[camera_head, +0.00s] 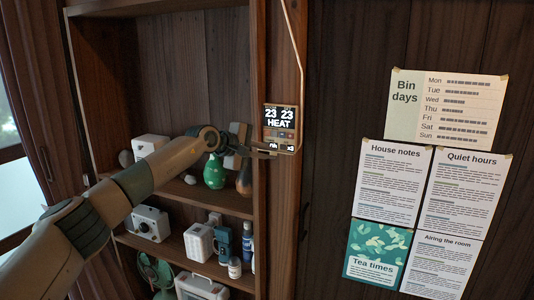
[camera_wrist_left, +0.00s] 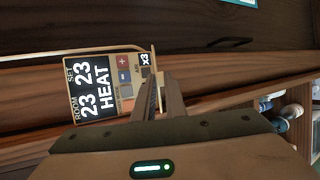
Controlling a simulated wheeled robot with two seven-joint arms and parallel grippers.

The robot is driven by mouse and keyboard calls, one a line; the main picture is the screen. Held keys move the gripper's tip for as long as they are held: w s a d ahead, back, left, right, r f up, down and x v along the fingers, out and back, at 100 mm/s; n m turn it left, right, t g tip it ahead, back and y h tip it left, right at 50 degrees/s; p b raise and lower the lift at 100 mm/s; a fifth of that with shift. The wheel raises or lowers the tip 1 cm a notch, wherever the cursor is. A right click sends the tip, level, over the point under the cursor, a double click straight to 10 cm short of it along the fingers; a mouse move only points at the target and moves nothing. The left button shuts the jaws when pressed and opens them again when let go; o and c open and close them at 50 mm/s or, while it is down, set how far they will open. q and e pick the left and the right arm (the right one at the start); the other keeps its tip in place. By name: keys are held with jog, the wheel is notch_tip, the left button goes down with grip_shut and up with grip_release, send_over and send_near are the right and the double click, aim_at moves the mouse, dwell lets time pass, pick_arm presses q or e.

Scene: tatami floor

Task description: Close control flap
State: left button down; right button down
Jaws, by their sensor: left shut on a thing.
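The control panel (camera_head: 280,118) is a small unit on the wooden post, with a dark screen reading 23, 23 and HEAT and buttons below it. The wrist view shows it sideways (camera_wrist_left: 96,90). The control flap (camera_wrist_left: 154,62) looks like a thin, tan edge standing out at the panel's button end, seen nearly edge-on. My left gripper (camera_head: 272,149) reaches the panel's lower edge from the left; its fingers also show in the wrist view (camera_wrist_left: 160,82). They are shut at the flap's edge, and the contact is partly hidden. My right gripper is not in view.
A cable (camera_head: 291,45) runs up from the panel. Paper notices (camera_head: 393,185) hang on the right wall.

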pick_arm(q)
jog(key=shift+w+d+r+n+g+y+p, duration=0.1)
jog(key=shift+r+n+g+y+p, duration=0.3)
jog(key=shift+g, duration=0.4)
jog(key=shift+f, duration=0.15)
jog(key=c, duration=1.9)
grip_release()
jog(key=shift+o, duration=0.2)
